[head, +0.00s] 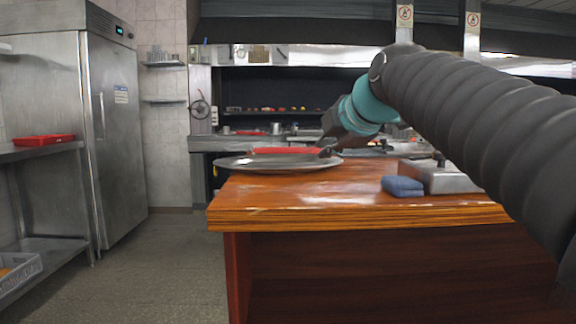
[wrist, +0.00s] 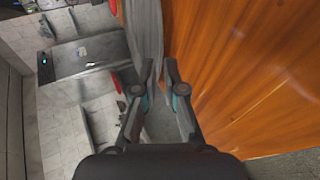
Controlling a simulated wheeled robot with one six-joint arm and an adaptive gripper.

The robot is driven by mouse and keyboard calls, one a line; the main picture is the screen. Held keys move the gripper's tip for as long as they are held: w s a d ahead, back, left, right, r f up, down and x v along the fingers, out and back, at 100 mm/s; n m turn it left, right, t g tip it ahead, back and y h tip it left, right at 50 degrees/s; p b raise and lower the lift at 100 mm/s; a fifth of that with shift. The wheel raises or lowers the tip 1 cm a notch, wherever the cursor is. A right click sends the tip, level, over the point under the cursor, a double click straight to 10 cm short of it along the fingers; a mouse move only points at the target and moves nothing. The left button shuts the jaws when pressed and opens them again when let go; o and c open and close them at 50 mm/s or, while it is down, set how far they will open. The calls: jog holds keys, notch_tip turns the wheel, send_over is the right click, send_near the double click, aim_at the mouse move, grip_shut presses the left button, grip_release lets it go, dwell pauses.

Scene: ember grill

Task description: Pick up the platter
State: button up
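The platter (head: 268,164) is a wide, shallow grey metal dish. In the head view it is at the left far part of the wooden counter (head: 350,190), its left side reaching past the counter's edge. My gripper (head: 327,150) is at the platter's right side, close to its rim. In the wrist view the platter shows as a grey strip (wrist: 143,25) running toward the space between my fingertips (wrist: 158,66). The fingertips have a narrow gap between them. I cannot tell whether they press on the rim.
A metal box (head: 440,178) and a blue sponge (head: 402,186) sit on the counter at right. A red tray (head: 43,140) lies on a steel table at left, beside a tall steel fridge (head: 115,120). The floor (head: 165,260) left of the counter is clear.

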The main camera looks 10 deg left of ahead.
aim_at(309, 176)
jog(key=x, duration=0.4)
jog(key=shift+w+d+f, duration=0.15)
jog(key=shift+w+f, duration=0.1)
jog(key=shift+w, duration=0.2)
jog(key=shift+x, duration=3.35)
jog(key=shift+r, duration=0.15)
grip_shut()
